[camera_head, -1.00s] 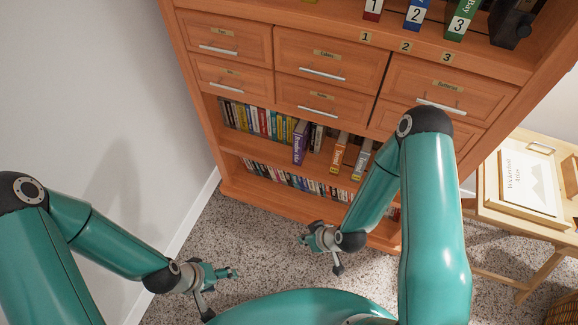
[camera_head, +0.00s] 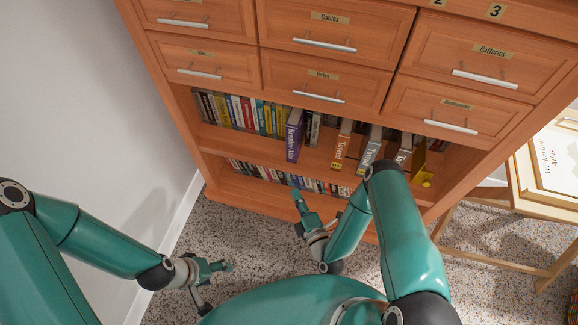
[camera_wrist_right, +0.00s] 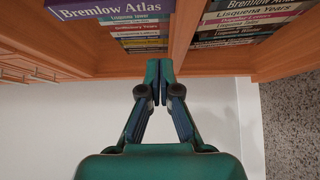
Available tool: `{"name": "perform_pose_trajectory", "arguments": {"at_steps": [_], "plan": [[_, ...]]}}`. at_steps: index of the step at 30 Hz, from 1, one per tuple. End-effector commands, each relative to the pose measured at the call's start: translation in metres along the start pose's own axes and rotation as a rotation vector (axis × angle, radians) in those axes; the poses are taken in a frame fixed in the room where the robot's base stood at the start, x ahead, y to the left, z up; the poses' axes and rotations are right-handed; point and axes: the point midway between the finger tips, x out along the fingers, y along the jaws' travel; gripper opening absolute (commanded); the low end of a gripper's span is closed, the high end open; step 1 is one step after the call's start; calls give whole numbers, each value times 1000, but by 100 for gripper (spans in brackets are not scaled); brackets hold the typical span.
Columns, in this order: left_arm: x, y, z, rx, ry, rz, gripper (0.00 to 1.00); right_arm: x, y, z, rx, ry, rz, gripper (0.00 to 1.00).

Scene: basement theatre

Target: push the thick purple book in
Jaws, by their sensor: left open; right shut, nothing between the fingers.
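The thick purple book (camera_head: 294,136) stands on the upper open shelf and sticks out past the books on its left. In the right wrist view the purple book (camera_wrist_right: 110,9) shows at the upper left, with its spine lettering readable. My right gripper (camera_head: 297,196) is shut and empty, in front of the bookcase and below the purple book. In the wrist view its closed fingertips (camera_wrist_right: 159,72) are apart from the book and appear in front of the wooden shelf edge. My left gripper (camera_head: 216,285) is open and empty, low over the floor at the left.
A lower row of books (camera_head: 290,180) fills the bottom shelf. Drawers with metal handles (camera_head: 318,96) are above. A wooden table (camera_head: 530,205) stands at the right.

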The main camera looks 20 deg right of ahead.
Motion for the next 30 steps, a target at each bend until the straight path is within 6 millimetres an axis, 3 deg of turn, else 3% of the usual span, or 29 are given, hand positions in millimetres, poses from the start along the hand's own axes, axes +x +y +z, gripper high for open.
{"name": "perform_pose_trajectory", "arguments": {"at_steps": [11,15,19,21,30], "plan": [[60,-22,0,0,0,0,66,30,-8,-3,0,9,1,0],[74,-27,0,0,0,0,66,60,-4,-4,-1,9,8,0],[69,-25,-1,0,1,0,66,84,0,-2,0,6,3,0],[71,-26,-1,0,1,0,66,91,0,9,1,2,2,0],[74,-27,0,0,0,0,66,108,-1,24,3,7,-2,0]]}}
